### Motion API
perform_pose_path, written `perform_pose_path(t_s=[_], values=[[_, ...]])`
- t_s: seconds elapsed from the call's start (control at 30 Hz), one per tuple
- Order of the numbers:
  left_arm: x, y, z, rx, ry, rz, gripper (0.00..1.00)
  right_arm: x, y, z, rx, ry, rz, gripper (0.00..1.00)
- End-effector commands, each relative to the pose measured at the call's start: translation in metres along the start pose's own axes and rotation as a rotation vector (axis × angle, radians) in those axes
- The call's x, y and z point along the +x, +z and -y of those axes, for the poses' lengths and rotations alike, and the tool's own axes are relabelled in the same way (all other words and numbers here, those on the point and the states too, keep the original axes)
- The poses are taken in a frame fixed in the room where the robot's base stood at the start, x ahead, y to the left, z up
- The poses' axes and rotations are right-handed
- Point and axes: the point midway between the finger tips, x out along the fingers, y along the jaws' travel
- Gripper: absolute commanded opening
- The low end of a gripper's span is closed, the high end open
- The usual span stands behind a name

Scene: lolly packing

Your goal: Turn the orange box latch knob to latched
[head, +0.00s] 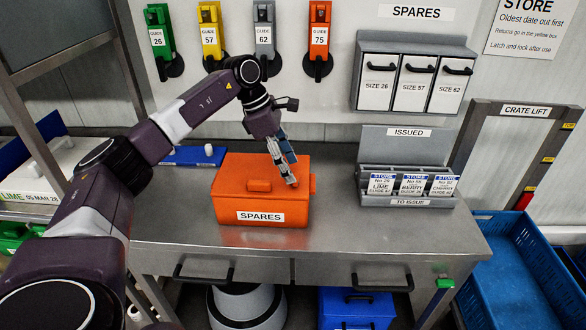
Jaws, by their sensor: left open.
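The orange box (232,198), labelled SPARES, sits on the steel bench with its lid down. My right gripper is not in view.
The steel bench (350,225) is clear right of the box. Behind stand a grey card holder (405,145) and a blue tray (185,157) with a white knob. Coloured guides hang on the wall. A blue crate (515,270) is at the lower right.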

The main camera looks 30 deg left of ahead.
Motion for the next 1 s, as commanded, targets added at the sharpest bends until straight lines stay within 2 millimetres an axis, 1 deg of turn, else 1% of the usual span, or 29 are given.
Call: perform_pose_path(t_s=[0.03, 0.1, 0.2, 0.3, 0.5, 0.57, 0.9, 1.0], values=[[0.006, 0.001, 0.001, 0.000, -0.004, -0.002, 0.52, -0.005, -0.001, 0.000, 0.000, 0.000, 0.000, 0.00], [0.015, 0.001, 0.001, 0.001, -0.003, -0.001, 0.52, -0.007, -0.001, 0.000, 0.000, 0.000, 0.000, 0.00], [0.023, 0.001, 0.001, 0.001, -0.002, 0.001, 0.52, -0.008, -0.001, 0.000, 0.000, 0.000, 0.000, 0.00], [0.026, 0.001, 0.001, 0.001, -0.001, 0.001, 0.52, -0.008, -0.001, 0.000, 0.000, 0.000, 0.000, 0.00], [0.026, 0.001, 0.000, 0.001, -0.001, 0.002, 0.52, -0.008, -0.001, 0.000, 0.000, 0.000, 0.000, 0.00], [0.026, 0.001, 0.000, 0.001, -0.001, 0.002, 0.47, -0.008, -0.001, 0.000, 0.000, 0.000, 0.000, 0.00], [0.026, 0.001, 0.000, 0.001, -0.001, 0.002, 0.10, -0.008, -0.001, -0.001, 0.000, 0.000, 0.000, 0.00], [0.026, 0.001, 0.000, -0.001, 0.000, 0.002, 0.10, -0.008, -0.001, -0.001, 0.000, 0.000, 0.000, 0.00]])
